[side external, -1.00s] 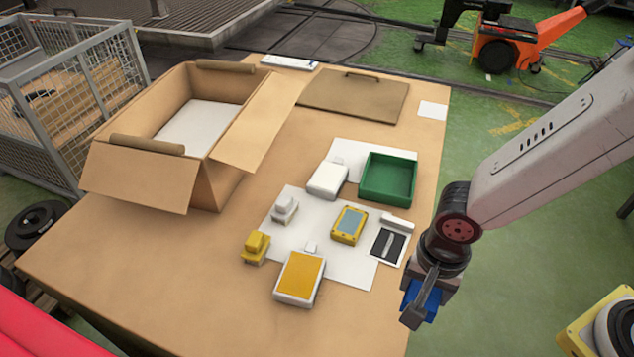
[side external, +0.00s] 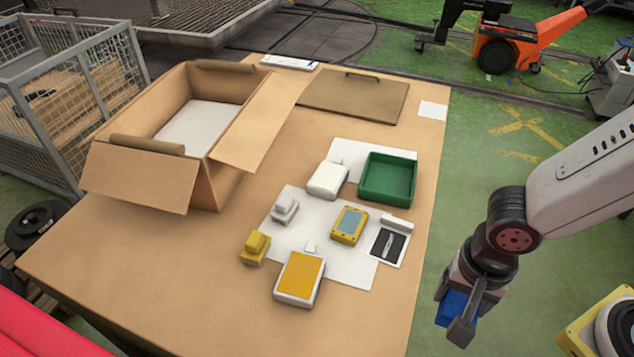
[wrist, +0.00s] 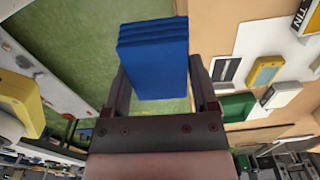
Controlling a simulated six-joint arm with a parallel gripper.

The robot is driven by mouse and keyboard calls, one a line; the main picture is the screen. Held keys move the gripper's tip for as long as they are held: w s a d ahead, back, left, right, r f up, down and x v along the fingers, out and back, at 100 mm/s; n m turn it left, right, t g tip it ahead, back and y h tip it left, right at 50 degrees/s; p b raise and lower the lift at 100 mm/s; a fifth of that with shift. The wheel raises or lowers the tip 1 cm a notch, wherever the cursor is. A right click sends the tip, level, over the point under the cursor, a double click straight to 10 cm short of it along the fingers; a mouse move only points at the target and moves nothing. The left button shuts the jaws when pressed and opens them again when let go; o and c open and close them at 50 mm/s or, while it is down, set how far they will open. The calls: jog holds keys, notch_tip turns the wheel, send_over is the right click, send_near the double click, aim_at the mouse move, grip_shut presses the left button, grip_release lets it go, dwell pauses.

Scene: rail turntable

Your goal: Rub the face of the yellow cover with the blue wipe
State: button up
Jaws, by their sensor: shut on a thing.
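The yellow cover (side external: 301,276) appears to be the orange-yellow face on a white block, lying face up near the table's front middle. Its face looks slightly speckled. My gripper (side external: 463,318) is off the table's right edge, well apart from the cover. It is shut on the blue wipe (side external: 452,306), a thick folded blue pad. The wrist view shows the wipe (wrist: 153,60) between both fingers. The wipe's far side is hidden.
Near the cover stand a yellow device with a grey screen (side external: 348,225), a small yellow block (side external: 255,248) and a green tray (side external: 367,192). An open cardboard box (side external: 135,178) stands at the left. Bare table lies in front of the cover.

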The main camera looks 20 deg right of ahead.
jog(key=o, duration=0.4)
jog(key=c, duration=0.3)
jog(key=shift+w+a, duration=0.3)
jog(key=shift+w, duration=0.3)
jog(key=w+a+f, duration=0.1)
jog(key=w+a, duration=0.1)
jog(key=w, duration=1)
jog(key=w+a+f, duration=0.1)
jog(key=w+a, duration=0.1)
jog(key=w, duration=1)
jog(key=shift+w+a+f, duration=0.2)
jog(key=shift+w+f, duration=0.15)
